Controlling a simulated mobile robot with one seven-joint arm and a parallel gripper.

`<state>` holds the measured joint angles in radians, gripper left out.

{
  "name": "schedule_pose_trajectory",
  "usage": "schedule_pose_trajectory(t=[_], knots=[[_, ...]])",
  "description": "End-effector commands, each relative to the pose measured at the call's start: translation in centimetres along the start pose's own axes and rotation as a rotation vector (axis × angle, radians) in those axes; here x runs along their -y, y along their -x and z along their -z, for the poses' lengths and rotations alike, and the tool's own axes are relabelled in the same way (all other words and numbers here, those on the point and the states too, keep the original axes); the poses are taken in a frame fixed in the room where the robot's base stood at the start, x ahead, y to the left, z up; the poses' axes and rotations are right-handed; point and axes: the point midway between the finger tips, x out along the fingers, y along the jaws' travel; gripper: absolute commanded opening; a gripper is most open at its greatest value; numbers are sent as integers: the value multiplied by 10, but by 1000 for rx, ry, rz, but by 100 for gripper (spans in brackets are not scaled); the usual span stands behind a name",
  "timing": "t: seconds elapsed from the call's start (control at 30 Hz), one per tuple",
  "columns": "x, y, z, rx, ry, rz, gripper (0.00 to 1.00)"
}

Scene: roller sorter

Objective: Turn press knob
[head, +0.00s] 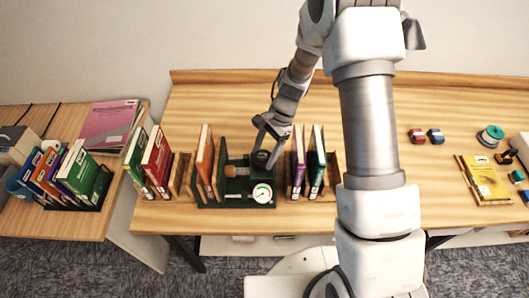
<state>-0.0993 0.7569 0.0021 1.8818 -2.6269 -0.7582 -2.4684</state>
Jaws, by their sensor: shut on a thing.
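The press (234,187) is a dark green device with a round white gauge (262,193) on its front right. It stands on the wooden table between rows of upright books. A dark round knob (260,158) sits on top of the press, behind the gauge. My gripper (265,150) reaches down from above and is shut on the knob, with a finger seen on each side. The gripper partly hides the knob, so its turn angle cannot be told.
Orange books (206,155) stand close left of the press, and purple (298,160) and dark green books (317,160) close right. Red (156,160) and green books stand further left. A yellow book (484,179) lies far right.

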Motion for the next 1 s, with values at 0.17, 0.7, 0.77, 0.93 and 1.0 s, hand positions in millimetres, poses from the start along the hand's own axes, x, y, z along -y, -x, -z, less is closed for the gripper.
schedule_pose_trajectory(t=[0.17, 0.7, 0.77, 0.93, 1.0], knots=[[-1, -2, -2, 4, 3, -4, 16], [0, 0, -1, 2, 1, -1, 100], [0, 1, -1, 1, 1, -1, 100], [1, 20, 0, -1, 2, 3, 100], [1, 34, 0, -2, 1, 4, 100]])
